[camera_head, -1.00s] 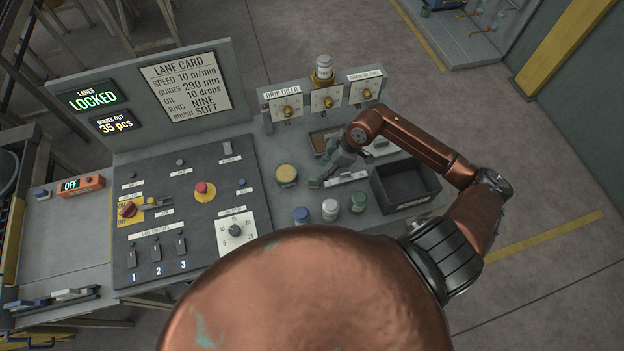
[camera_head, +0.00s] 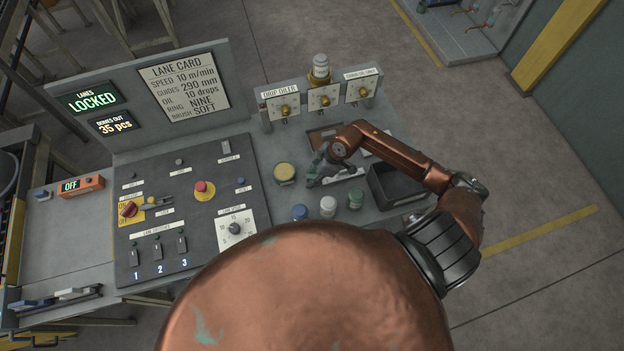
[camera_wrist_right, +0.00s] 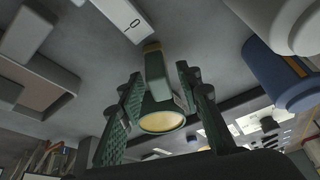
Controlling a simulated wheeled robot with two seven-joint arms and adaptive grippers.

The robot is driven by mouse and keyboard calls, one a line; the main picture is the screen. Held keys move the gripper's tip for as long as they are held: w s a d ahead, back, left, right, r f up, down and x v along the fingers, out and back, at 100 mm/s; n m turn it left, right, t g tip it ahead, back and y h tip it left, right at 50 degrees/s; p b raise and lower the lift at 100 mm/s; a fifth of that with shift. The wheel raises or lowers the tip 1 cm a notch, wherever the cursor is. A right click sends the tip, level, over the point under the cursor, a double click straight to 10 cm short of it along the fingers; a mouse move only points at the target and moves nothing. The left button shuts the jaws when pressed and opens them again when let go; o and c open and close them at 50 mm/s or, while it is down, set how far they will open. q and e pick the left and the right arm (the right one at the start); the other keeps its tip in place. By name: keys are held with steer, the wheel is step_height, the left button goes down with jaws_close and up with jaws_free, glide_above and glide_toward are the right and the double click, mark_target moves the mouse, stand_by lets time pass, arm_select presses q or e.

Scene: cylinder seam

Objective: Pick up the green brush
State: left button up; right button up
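The green brush (camera_wrist_right: 156,75) shows in the right wrist view, with a tan band and a round, pale yellow bristle end facing the camera. The two dark green fingers of my right gripper (camera_wrist_right: 164,98) stand apart, one on each side of it, and no firm contact shows. In the head view my right gripper (camera_head: 314,177) is low over the bench, between the yellow-lidded jar and the black bin; there it largely hides the brush. My left gripper is not in view.
The yellow-lidded jar (camera_head: 285,174) is just left of the gripper. Blue (camera_head: 300,213), white (camera_head: 328,206) and green (camera_head: 355,200) jars stand in front. The black bin (camera_head: 397,185) is at right, a brown tray (camera_head: 325,138) behind.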

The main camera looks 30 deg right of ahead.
mark_target(309, 176)
jaws_close()
stand_by(0.3)
steer(key=shift+r, duration=0.45)
step_height(309, 176, up, 2)
steer(key=shift+r+b, duration=0.25)
steer(key=shift+b, duration=0.4)
steer(key=s+a+r+b, duration=0.1)
steer(key=s+a+r, duration=0.6)
steer(key=s, duration=0.5)
step_height(309, 176, up, 3)
steer(key=shift+f+b, duration=0.15)
steer(key=shift+b, duration=0.25)
